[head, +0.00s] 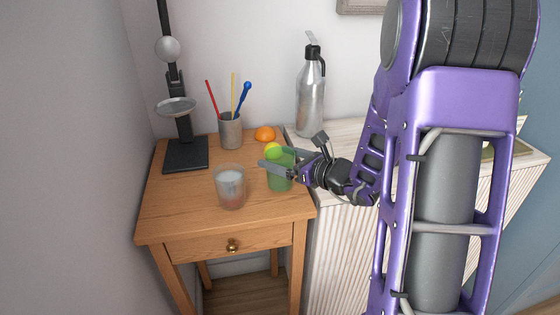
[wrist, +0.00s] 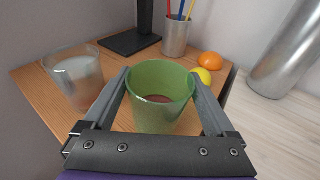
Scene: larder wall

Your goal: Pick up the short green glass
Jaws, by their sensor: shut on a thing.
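The short green glass (wrist: 160,112) is between the fingers of my gripper (wrist: 161,88) in the wrist view, one finger on each side of it. Something brownish shows through its bottom. In the head view the green glass (head: 279,178) is near the right edge of the small wooden table, with my gripper (head: 274,167) reaching in from the right and shut on it. The glass looks upright. I cannot tell whether its base touches the table. A finger hides part of its upper side.
A clear glass with a candle-like filling (head: 230,187) stands left of the green glass. A yellow ball (wrist: 204,76) and an orange (head: 265,134) lie behind. A pen cup (head: 231,131), black stand (head: 186,153) and metal flask (head: 310,98) stand farther back.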

